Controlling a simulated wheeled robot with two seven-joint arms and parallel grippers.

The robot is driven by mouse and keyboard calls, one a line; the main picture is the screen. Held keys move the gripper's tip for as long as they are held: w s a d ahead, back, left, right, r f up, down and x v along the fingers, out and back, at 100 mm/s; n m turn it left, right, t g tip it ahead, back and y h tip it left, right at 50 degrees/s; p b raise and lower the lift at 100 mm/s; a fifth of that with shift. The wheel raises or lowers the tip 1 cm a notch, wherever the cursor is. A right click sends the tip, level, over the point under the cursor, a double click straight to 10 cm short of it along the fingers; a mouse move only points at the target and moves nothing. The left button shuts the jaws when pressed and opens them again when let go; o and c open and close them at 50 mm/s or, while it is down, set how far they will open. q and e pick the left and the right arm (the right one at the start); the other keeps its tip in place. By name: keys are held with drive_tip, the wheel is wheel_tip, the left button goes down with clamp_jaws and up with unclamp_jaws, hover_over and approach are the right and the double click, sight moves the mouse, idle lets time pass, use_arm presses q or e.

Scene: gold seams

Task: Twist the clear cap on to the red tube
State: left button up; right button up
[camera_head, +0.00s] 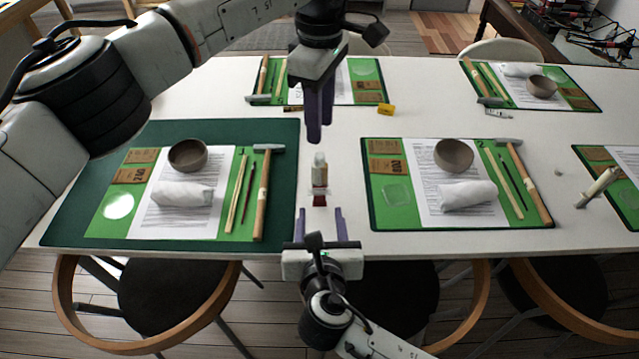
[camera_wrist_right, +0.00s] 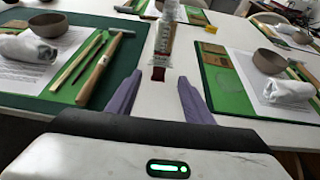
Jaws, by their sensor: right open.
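The red tube (camera_head: 320,180) stands on the white table between two place mats, with a pale, narrow top and dark red at its lower end. It also shows in the right wrist view (camera_wrist_right: 164,42), beyond the fingertips. A pale, clear-looking piece, apparently the cap (camera_head: 319,158), is at its top; I cannot tell how it is seated. My left gripper (camera_head: 320,133) points down above the tube, apart from it. Its finger gap is unclear. My right gripper (camera_head: 323,212) is open and empty, on the near side of the tube, its fingers (camera_wrist_right: 159,84) pointing towards it.
A dark green mat (camera_head: 278,132) with a bowl (camera_head: 188,155), rolled cloth and tools lies left. A similar green set (camera_head: 390,222) lies right. A yellow block (camera_head: 386,109) sits behind. The table strip around the tube is clear. Chairs stand at the near edge.

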sight(320, 195)
drive_tip(key=x, duration=1)
drive_tip(key=shift+w+f, duration=0.15)
drive_tip(key=shift+w, duration=0.05)
clamp_jaws()
use_arm(q)
drive_tip(key=n, duration=0.5)
drive_tip(key=shift+n, duration=0.4)
drive_tip(key=n, duration=1.2)
drive_tip(key=shift+n, duration=0.3)
drive_tip(key=n, duration=0.4)
drive_tip(key=shift+f, duration=0.15)
drive_tip(key=shift+f, duration=3.9)
